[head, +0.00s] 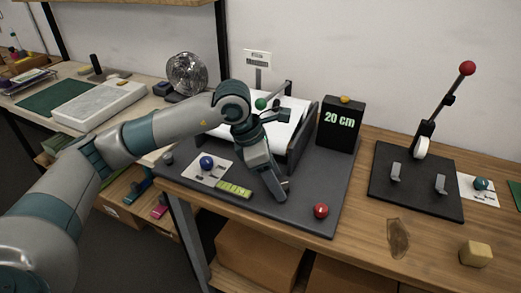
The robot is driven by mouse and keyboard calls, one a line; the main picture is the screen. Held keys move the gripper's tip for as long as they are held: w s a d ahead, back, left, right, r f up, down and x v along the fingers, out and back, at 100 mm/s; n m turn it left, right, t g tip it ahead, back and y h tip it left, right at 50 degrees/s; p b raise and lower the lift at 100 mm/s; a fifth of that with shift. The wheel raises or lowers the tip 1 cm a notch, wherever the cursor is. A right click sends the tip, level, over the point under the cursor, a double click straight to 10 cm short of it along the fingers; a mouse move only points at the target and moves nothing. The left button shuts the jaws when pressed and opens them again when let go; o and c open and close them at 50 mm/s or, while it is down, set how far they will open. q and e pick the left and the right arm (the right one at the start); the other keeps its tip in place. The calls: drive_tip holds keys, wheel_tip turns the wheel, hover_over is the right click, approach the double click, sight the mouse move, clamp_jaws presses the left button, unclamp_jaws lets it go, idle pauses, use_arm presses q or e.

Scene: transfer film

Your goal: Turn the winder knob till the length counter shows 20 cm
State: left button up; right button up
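The length counter (340,122) is a black upright box with a yellow button on top; its lit green digits read 20 cm. It stands behind the right part of a dark base board (295,218) with a white film roll or sheet (285,125) in a frame. A red ball knob (321,211) sits at the board's front right, a dark blue ball knob (207,162) on a white card at its left, and a green ball (260,103) near the sheet. My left gripper (281,190) points down over the board, between the blue and red knobs. Its finger opening cannot be made out. My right gripper is out of view.
A yellow-green strip (234,188) lies at the board's front left. To the right stands a dark plate (415,185) with a red-tipped lever (467,68). A beige block (476,253) lies near the table's front. Bare wood is free between the board and the plate.

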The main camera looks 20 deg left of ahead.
use_arm(q)
drive_tip(key=b+v, duration=0.1)
drive_tip(key=v, duration=0.3)
drive_tip(key=shift+a+r, duration=0.15)
drive_tip(key=shift+r, duration=0.15)
drive_tip(key=b+v, duration=0.1)
drive_tip(key=v, duration=1.1)
drive_tip(key=shift+b, duration=0.4)
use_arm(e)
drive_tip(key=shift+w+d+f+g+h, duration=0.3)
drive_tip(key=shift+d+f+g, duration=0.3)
use_arm(q)
drive_tip(key=shift+s+a, duration=0.1)
drive_tip(key=shift+s, duration=0.05)
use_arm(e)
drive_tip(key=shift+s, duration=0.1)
